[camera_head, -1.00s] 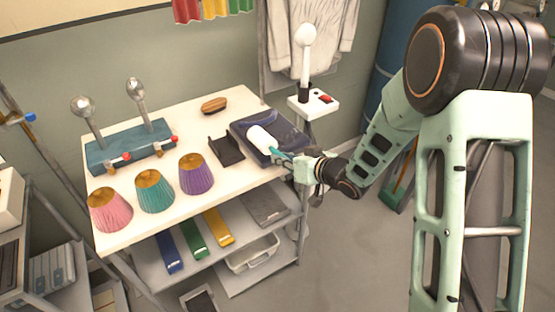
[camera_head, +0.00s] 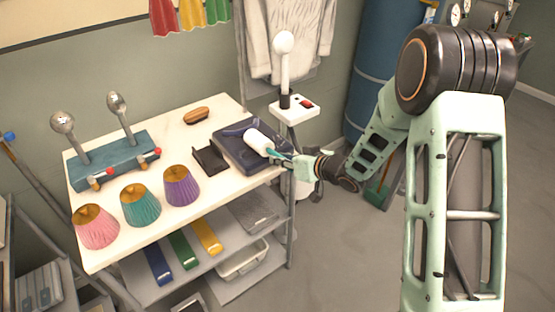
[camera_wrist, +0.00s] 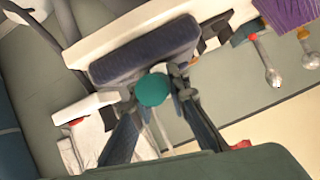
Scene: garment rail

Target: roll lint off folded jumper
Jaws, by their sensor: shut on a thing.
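The folded jumper (camera_head: 240,134) is dark navy and lies at the right end of the white table. It also shows in the wrist view (camera_wrist: 145,50). The lint roller (camera_head: 258,142) has a white cylinder and a teal handle. Its cylinder is over the jumper; I cannot tell whether it touches the fabric. My gripper (camera_head: 287,160) is shut on the teal handle at the table's right edge. In the wrist view the rounded teal handle end (camera_wrist: 153,89) sits between my fingertips (camera_wrist: 157,92), and the white cylinder is hidden there.
A dark open holder (camera_head: 210,159) stands left of the jumper, with a wooden brush (camera_head: 196,115) behind. Pink, teal and purple (camera_head: 181,186) shades line the front, near a blue fixture (camera_head: 115,160). A white stand (camera_head: 295,107) rises behind the jumper.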

